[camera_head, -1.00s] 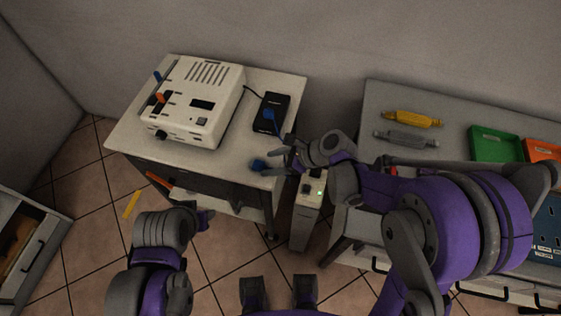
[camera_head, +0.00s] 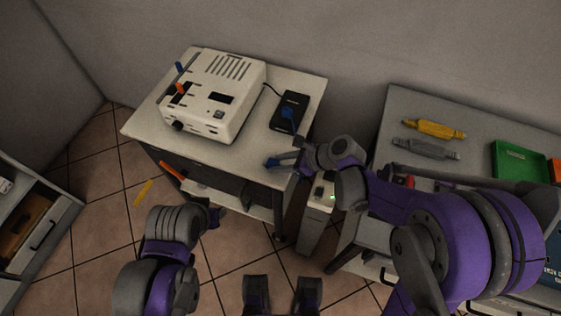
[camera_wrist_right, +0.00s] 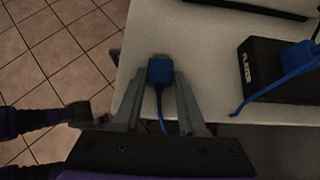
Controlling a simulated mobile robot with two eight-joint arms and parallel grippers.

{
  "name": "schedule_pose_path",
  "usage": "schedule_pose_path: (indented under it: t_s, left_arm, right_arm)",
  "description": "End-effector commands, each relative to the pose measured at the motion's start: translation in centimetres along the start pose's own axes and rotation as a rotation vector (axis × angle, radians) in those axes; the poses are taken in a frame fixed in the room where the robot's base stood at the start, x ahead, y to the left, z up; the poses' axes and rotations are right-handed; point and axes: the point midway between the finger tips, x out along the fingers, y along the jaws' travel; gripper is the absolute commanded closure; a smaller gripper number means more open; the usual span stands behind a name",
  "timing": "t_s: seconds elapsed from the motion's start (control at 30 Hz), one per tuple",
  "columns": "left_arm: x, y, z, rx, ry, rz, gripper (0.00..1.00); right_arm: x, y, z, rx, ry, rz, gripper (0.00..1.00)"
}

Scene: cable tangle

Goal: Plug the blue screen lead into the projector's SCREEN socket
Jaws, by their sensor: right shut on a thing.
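The white projector (camera_head: 222,112) stands on the left table, with a blue plug (camera_head: 180,68) and an orange plug (camera_head: 180,88) at its left side. The blue lead's loose plug (camera_head: 271,162) is near the table's front edge. My right gripper (camera_head: 284,162) is shut on this plug; the wrist view shows the plug (camera_wrist_right: 160,71) between both fingertips (camera_wrist_right: 160,85). The lead's other end (camera_head: 288,113) is in the black player (camera_head: 293,100). My left arm hangs in front of the table; its gripper (camera_head: 210,217) is small and dark, its fingers unclear. The SCREEN socket's label cannot be read.
The left tabletop (camera_head: 245,150) is clear between projector and plug. A pale box with a green light (camera_head: 322,205) stands in the gap between the tables. The right table holds a yellow connector (camera_head: 434,129), a grey connector (camera_head: 427,149) and a green tray (camera_head: 519,163).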

Motion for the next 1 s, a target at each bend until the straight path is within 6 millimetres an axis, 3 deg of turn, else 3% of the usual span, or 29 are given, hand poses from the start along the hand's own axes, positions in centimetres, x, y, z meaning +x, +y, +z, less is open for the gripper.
schedule_pose_path:
  t_s: [0.37,1.0]
  left_arm:
    - [-0.2,0.0,-0.1,0.000,0.001,0.000,0.55]
    - [-2.9,0.0,-2.2,0.000,0.015,0.000,0.55]
  right_arm:
    - [-0.2,0.0,0.2,0.000,0.000,0.000,1.00]
    - [-3.5,0.0,4.0,-0.001,-0.001,-0.001,1.00]
